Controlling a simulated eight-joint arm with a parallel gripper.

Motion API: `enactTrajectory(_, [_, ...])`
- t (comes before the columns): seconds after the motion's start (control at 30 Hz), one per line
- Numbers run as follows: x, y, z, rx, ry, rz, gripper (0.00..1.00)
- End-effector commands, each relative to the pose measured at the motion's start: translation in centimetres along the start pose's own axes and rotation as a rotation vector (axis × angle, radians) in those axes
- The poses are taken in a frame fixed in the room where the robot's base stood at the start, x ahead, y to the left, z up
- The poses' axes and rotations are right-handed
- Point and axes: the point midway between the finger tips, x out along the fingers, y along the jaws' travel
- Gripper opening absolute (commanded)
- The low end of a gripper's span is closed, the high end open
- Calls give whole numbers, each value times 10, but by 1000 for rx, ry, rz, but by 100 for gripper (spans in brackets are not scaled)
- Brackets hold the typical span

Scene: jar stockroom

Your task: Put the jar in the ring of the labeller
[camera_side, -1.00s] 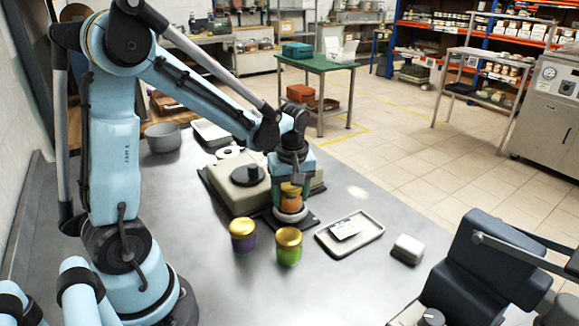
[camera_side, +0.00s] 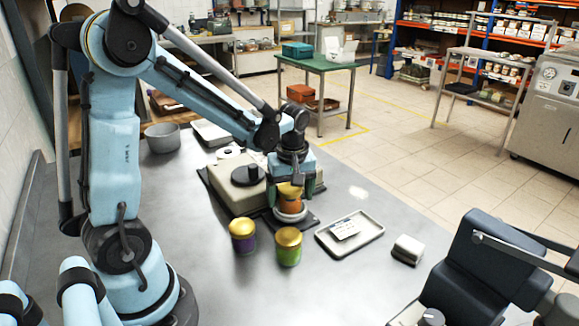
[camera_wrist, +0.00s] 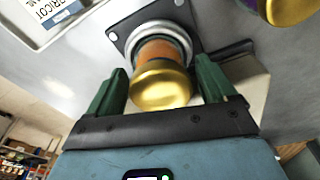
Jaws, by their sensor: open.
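An orange jar with a gold lid (camera_side: 289,198) stands upright in the white ring of the labeller (camera_side: 291,215). In the wrist view the jar (camera_wrist: 160,80) sits with its base inside the pale ring (camera_wrist: 166,40) on a dark square plate. My gripper (camera_side: 291,186) is directly above the jar. In the wrist view the green fingers of my gripper (camera_wrist: 160,92) are spread on either side of the gold lid, with gaps between them and the jar. The jar's far side is hidden.
A purple jar (camera_side: 242,235) and a green jar (camera_side: 288,246), both gold-lidded, stand in front of the labeller. A tray with a label card (camera_side: 362,243) lies to the right, and a small pale block (camera_side: 408,250) beyond it. The front tabletop is clear.

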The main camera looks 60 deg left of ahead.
Motion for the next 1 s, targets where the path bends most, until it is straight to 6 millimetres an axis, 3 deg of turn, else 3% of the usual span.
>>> enactTrajectory(0.7, [-102, 0, 0, 0, 0, 0, 84])
enactTrajectory(1.0, [-119, -1, 4, 37, 4, 16, 84])
